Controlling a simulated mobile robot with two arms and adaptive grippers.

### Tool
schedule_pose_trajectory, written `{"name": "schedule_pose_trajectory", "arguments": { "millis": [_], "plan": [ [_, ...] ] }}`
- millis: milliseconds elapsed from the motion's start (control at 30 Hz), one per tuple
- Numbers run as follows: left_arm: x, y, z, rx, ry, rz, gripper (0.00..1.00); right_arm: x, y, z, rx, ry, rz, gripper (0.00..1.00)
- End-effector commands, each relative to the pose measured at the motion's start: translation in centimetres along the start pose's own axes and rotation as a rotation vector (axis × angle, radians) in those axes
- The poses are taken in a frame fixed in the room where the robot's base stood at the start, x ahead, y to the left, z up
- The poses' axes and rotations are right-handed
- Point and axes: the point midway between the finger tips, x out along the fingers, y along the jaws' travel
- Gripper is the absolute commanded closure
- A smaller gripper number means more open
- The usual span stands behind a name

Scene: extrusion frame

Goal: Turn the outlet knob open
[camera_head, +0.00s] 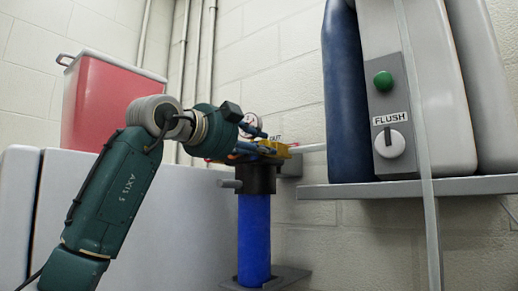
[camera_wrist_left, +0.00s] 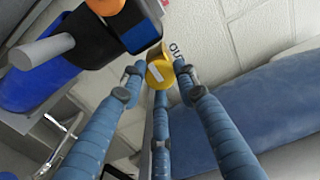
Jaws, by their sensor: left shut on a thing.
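The outlet knob (camera_wrist_left: 158,76) is yellow with a white mark on its face, beside black "OUT" lettering on the wall in the left wrist view. My left gripper (camera_wrist_left: 161,70) has its three blue fingers closed around the knob's rim. In the head view the left gripper (camera_head: 262,146) reaches in from the left at the top of the filter, and its fingers partly hide the yellow parts (camera_head: 284,153) there. The filter has a black cap (camera_head: 256,180) and an upright blue housing (camera_head: 254,238). My right gripper is in neither view.
A round gauge (camera_head: 250,121) sits behind the left gripper. At right, a grey shelf (camera_head: 440,187) carries a dark blue container (camera_head: 347,100) and a "FLUSH" panel (camera_head: 390,110). A red bin (camera_head: 110,100) stands at left. An orange part (camera_wrist_left: 105,5) is near the knob.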

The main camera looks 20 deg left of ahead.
Motion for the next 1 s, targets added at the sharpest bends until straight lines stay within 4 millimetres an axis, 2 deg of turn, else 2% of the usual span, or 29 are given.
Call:
{"name": "schedule_pose_trajectory", "arguments": {
  "millis": [467,500,567,867,1000],
  "plan": [
    [0.1,0.4,0.0,-0.016,0.001,0.01,0.96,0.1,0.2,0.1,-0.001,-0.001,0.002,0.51],
    [0.1,0.4,0.0,-0.016,0.001,0.01,0.64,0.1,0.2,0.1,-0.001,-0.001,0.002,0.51],
    [0.1,0.4,0.0,-0.015,0.001,0.009,0.52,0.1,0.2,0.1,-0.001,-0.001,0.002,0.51],
    [0.0,0.1,0.0,-0.014,0.001,0.003,0.51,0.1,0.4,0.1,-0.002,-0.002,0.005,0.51],
    [-1.2,0.0,0.1,-0.013,0.0,0.0,0.51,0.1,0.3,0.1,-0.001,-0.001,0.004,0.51]
  ]
}}
